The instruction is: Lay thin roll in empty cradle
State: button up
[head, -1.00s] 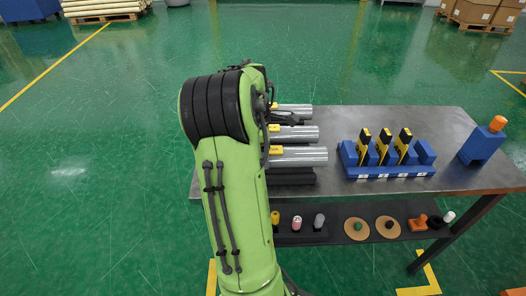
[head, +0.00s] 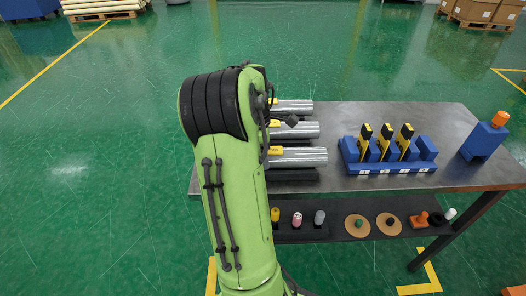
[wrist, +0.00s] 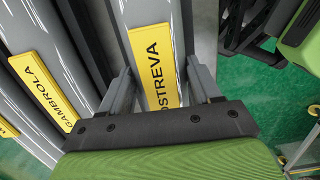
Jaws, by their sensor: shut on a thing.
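My gripper (wrist: 160,88) is shut on a silver-wrapped roll with a yellow label (wrist: 156,62) reading "OSTREVA", its first part partly covered. In the head view this looks like the front roll (head: 300,157). It lies level right over a black cradle (head: 292,174) at the table's left end. I cannot tell whether it rests in the cradle or is just above it. My green arm hides the gripper and the rolls' left ends in the head view. The middle roll (head: 300,131) and back roll (head: 296,107) lie behind, parallel to it.
A roll labelled "GAMBROLA" (wrist: 45,80) lies close beside the held one in the wrist view. On the grey table (head: 380,115) stand a blue rack (head: 390,168) with yellow-black tools and a blue block (head: 482,143) with an orange top. A lower shelf (head: 340,228) carries small items.

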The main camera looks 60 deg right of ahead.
jog(key=shift+f, duration=0.25)
jog(key=o, duration=1.6)
jog(key=shift+c, duration=0.2)
notch_tip(320, 180, up, 16)
jog(key=w+p, duration=0.1)
jog(key=p, duration=0.4)
jog(key=shift+w+a+f, duration=0.15)
jog(key=shift+w+a, duration=0.25)
